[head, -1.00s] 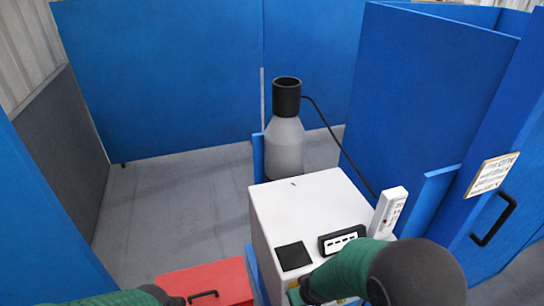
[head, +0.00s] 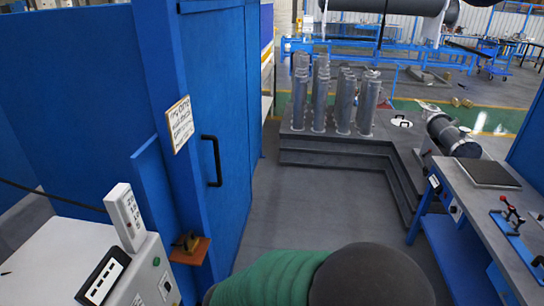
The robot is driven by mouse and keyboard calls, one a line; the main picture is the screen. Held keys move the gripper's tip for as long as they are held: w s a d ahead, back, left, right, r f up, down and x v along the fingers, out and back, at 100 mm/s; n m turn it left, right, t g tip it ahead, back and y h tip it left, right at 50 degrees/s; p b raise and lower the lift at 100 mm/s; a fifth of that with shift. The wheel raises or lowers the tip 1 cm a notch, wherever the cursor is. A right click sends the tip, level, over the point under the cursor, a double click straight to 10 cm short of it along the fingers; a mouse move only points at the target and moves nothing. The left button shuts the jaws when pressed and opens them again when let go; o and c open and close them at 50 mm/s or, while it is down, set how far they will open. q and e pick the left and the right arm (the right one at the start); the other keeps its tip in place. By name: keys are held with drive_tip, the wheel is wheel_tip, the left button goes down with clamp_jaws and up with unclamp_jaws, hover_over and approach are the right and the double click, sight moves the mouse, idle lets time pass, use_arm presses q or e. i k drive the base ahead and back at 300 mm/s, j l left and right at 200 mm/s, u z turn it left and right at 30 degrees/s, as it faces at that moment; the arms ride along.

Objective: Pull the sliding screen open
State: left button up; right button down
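The blue sliding screen (head: 228,95) stands left of centre in the head view. A black bar handle (head: 213,160) is fixed to it, and a sign (head: 180,124) hangs on the blue post left of the handle. An arm of mine with a green sleeve and dark round joint crosses the bottom middle, apart from the handle in the picture. Neither gripper shows, so I cannot tell whether they are open or shut.
A white cabinet (head: 50,255) with a small white box on top stands at lower left. A small orange-brown shelf (head: 190,252) juts from the post. Grey floor (head: 300,205) lies clear right of the screen. A workbench (head: 480,215) stands at right, and metal cylinders (head: 319,95) stand on a stepped platform behind.

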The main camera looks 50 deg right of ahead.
sight(213, 34)
drive_tip(key=z, duration=1.35)
